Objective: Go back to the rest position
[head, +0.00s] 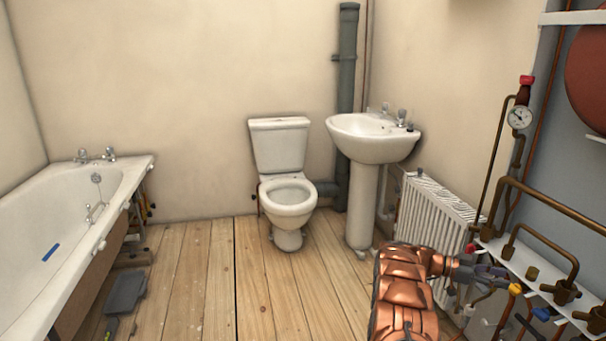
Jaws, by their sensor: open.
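My copper-coloured arm rises from the bottom edge, right of centre, and bends to the right. My dark gripper (492,273) is at its end, in front of the pipework on the right wall. The gripper is small in the picture and overlaps the valves and pipes behind it. It is open, and no object shows between its fingers. I cannot tell whether it touches the pipework.
A white radiator (437,212) stands behind my arm. Brass pipes and valves line a white shelf (527,258) at the right. A basin (368,140), a toilet (287,200) and a bath (130,180) stand farther off. The wooden floor (205,275) between is mostly clear.

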